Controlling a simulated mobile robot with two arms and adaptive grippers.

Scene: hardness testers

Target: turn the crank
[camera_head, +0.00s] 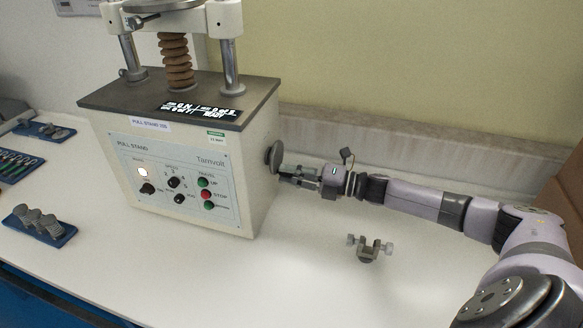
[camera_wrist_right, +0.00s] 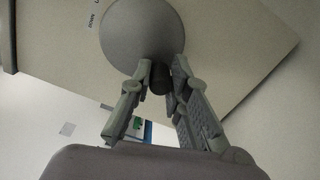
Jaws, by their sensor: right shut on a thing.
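The crank is a round grey disc (camera_head: 274,157) on the right side of the cream pull stand (camera_head: 257,190). In the right wrist view the disc (camera_wrist_right: 143,38) fills the top, with a small dark knob (camera_wrist_right: 158,78) standing out from its lower part. My right gripper (camera_head: 284,174) reaches in from the right at the disc. Its two fingers (camera_wrist_right: 160,80) are shut on the dark knob, one on each side. The knob is hidden in the head view. My left gripper is not in view.
A small grey clamp with screws (camera_head: 368,250) lies on the white table right of the stand. Blue trays with grey discs (camera_head: 58,238) lie at the left. A ledge and wall (camera_head: 400,140) run behind. The table front is clear.

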